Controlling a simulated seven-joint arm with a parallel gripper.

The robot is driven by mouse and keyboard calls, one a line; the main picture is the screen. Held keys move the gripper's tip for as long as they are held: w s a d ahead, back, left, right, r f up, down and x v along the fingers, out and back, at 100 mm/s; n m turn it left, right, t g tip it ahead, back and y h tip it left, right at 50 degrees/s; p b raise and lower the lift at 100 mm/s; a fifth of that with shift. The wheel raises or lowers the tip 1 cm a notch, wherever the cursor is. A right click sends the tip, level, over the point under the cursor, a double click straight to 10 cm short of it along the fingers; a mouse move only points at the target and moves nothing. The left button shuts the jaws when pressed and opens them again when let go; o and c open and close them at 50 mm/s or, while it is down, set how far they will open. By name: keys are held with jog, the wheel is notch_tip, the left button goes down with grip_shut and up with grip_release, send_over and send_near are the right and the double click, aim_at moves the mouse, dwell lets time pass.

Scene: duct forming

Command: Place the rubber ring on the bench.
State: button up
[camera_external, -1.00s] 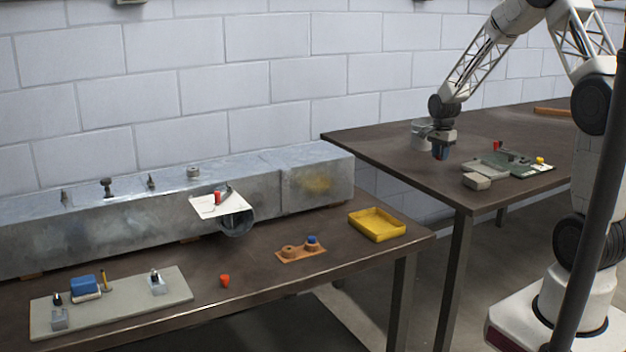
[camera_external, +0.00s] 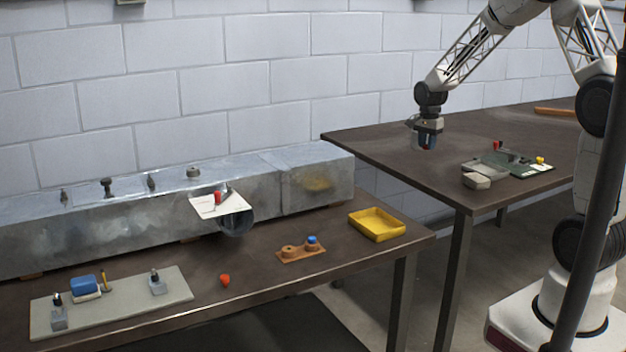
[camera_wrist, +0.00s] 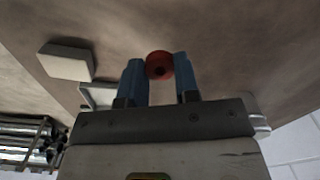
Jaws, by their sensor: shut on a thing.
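My gripper (camera_external: 427,142) is above the dark right-hand bench (camera_external: 390,146), near its left end, with its fingers pointing down. In the wrist view its two blue fingers (camera_wrist: 160,75) are shut on a small red round piece with a dark centre, which I take for the rubber ring (camera_wrist: 159,65). The ring sits between the fingertips. In the external view it cannot be made out. The bench surface (camera_wrist: 220,35) shows beyond the fingertips in the wrist view; the exact gap cannot be told.
A grey block (camera_external: 476,181) and a green board (camera_external: 520,164) with small red and yellow parts lie right of my gripper. The right bench's left end looks clear.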

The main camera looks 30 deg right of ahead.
jog(key=s+a+n, duration=0.3)
jog(key=a, duration=1)
jog(key=s+a+n, duration=0.2)
jog(key=s+a, duration=0.1)
jog(key=a, duration=1)
jog(key=s+a+n, duration=0.3)
jog(key=a, duration=1)
jog(key=s+a+n, duration=0.7)
jog(key=s+a, duration=1.5)
jog(key=a, duration=0.2)
notch_tip(320, 180, down, 9)
jog(key=shift+s+d+r, duration=0.15)
jog(key=shift+s+d, duration=0.05)
jog(key=shift+s, duration=0.05)
jog(key=w+a, duration=0.3)
jog(key=a, duration=0.1)
jog(key=w+a+f, duration=0.1)
jog(key=w+a, duration=0.2)
jog(key=a, duration=0.1)
jog(key=w+a, duration=0.3)
jog(key=a, duration=0.2)
jog(key=shift+w+f, duration=0.25)
